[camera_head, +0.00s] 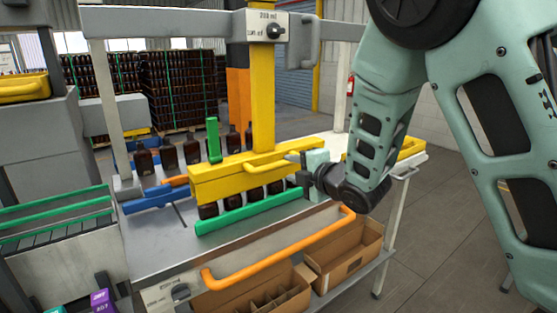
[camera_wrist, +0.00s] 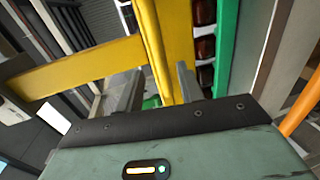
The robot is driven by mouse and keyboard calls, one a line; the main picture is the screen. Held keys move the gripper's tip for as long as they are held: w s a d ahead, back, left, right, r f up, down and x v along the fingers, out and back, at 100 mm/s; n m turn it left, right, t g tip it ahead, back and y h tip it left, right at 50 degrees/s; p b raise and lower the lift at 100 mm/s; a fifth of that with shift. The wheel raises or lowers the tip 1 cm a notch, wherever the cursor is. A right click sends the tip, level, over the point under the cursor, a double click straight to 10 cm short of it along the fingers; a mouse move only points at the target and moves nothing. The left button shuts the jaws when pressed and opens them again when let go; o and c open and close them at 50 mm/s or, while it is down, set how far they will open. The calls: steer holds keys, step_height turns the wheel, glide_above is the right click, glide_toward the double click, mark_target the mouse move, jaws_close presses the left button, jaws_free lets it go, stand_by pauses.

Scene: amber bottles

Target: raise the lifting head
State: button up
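The lifting head is a wide yellow block (camera_head: 235,178) on a yellow upright post (camera_head: 262,80). It sits low, just above a row of dark amber bottles. A yellow bar handle (camera_head: 270,161) juts from its front. My gripper (camera_head: 303,160) is at the right end of this handle. In the wrist view my gripper (camera_wrist: 158,88) has its two grey fingers spread apart, with the yellow handle (camera_wrist: 152,45) running up between them. Whether either finger touches the handle cannot be told.
A green rail (camera_head: 248,213) lies along the bottles' front on the grey table. An orange handle (camera_head: 285,249) runs along the table's front edge. Open cardboard boxes (camera_head: 343,262) stand on the shelf below. A grey crossbeam (camera_head: 165,22) spans overhead.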

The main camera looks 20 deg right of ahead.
mark_target(281, 165)
steer(key=p+x, duration=0.1)
steer(key=x, duration=0.6)
steer(key=shift+s, duration=0.1)
steer(key=shift+p, duration=0.3)
jaws_close()
